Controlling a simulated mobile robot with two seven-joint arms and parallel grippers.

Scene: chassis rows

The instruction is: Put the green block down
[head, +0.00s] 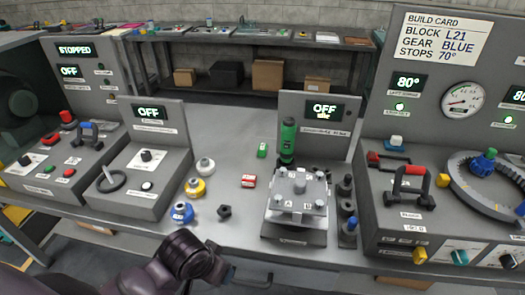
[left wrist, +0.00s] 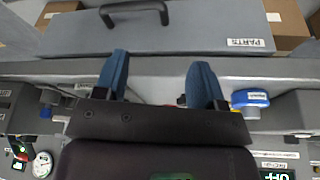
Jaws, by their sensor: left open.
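The green block is not visible in the left wrist view. In the left wrist view my left gripper (left wrist: 161,72) has its two blue fingers spread wide with nothing between them. It points at the bench's front edge and a grey drawer marked PARTS (left wrist: 205,30). In the head view my left arm is low at the front; its fingertips cannot be made out. My right gripper is not in view.
A grey fixture (head: 298,195) with a plate stands right of the red block. White, yellow and blue round parts (head: 182,213) and a black nut (head: 224,212) lie to the left. Control consoles flank both sides. The bench around the green block is mostly clear.

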